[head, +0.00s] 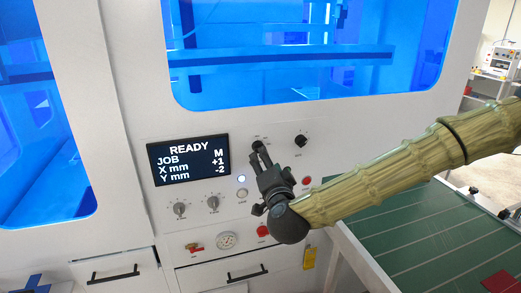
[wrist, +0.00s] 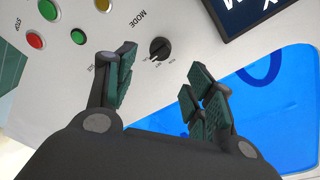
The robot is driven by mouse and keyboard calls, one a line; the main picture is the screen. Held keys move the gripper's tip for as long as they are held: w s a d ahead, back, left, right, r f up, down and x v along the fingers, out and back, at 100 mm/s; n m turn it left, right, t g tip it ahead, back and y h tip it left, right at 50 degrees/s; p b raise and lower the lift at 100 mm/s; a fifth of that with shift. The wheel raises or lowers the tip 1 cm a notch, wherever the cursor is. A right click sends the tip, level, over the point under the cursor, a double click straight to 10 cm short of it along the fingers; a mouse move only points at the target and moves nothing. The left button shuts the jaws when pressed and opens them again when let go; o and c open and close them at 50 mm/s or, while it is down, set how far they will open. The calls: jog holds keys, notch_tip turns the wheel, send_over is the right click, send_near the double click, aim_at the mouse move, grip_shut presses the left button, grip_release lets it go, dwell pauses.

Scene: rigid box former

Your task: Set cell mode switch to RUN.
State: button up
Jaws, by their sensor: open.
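The mode switch (wrist: 160,48) is a round black knob beside the printed word MODE in the wrist view. Small position labels sit by it, too small to read surely, and I cannot tell which one it points to. My gripper (wrist: 162,68) is open, its two green-padded fingers spread to either side of the knob in the picture. Nothing is between the pads, and I see no contact with the knob. In the head view my gripper (head: 260,152) is in front of the panel, right of the display, and its fingers hide the knob there.
The display (head: 188,158) reads READY, JOB M, X +1, Y -2. Another black knob (head: 301,141) is right of my gripper. Two grey knobs and a lit button (head: 241,179) are left of it. Green (wrist: 48,10), red (wrist: 35,40) and yellow (wrist: 103,5) buttons are nearby.

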jog(key=w+a+p, duration=0.1)
jog(key=w+p, duration=0.2)
jog(key=w, duration=0.5)
jog(key=shift+a, duration=0.3)
jog(key=shift+w, duration=0.1)
jog(key=shift+f, duration=0.1)
jog(key=c, duration=1)
